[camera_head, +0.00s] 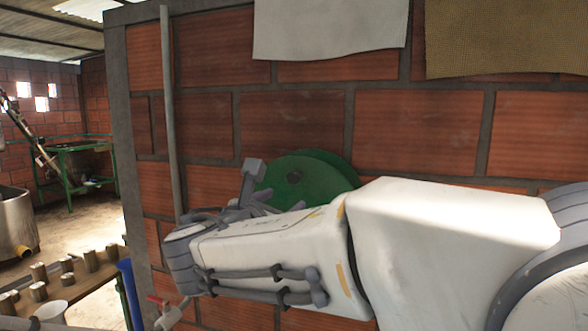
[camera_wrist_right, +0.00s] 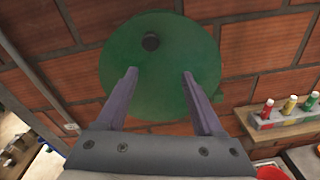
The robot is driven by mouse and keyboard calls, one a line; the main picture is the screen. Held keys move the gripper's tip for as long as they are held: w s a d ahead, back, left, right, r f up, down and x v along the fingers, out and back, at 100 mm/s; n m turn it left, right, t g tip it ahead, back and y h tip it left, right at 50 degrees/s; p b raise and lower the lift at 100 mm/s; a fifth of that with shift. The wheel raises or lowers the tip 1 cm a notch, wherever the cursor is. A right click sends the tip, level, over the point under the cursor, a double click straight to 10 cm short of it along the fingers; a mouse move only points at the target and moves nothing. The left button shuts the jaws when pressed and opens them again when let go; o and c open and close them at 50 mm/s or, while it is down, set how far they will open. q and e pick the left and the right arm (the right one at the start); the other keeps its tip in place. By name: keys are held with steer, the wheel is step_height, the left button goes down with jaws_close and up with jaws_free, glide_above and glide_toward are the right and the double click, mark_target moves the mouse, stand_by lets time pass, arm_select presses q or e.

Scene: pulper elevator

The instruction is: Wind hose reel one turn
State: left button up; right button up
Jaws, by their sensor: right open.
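The hose reel is a green disc on the brick wall, in the middle of the head view (camera_head: 312,172). A dark round knob (camera_head: 294,177) sticks out of its face. In the wrist view the reel (camera_wrist_right: 165,70) fills the upper middle, with the knob (camera_wrist_right: 151,42) in its upper part. My right gripper (camera_wrist_right: 159,74) is open and empty. Its two fingers point at the reel, with the knob beyond their tips and left of the middle. In the head view the right gripper (camera_head: 250,185) is beside the reel's left edge, and my arm hides the reel's lower part. My left gripper is not in view.
A grey vertical pipe (camera_head: 169,110) runs up the wall left of the reel. A tap with a red handle (camera_head: 168,312) is below. Cloths (camera_head: 330,28) hang above. A shelf with small bottles (camera_wrist_right: 286,118) is at the right in the wrist view.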

mark_target(292, 178)
steer(key=shift+n+t, duration=0.4)
steer(key=shift+t, duration=0.1)
steer(key=p+x, duration=0.1)
steer(key=x, duration=0.2)
steer(key=r+p+x, duration=0.1)
steer(key=p+x, duration=0.1)
steer(key=x, duration=0.1)
steer(key=a+r+p+x, duration=0.1)
steer(key=x, duration=0.3)
steer(key=shift+w+r+p, duration=0.1)
steer(key=shift+p, duration=0.25)
steer(key=shift+w+d, duration=0.1)
steer(key=shift+w, duration=0.2)
jaws_close()
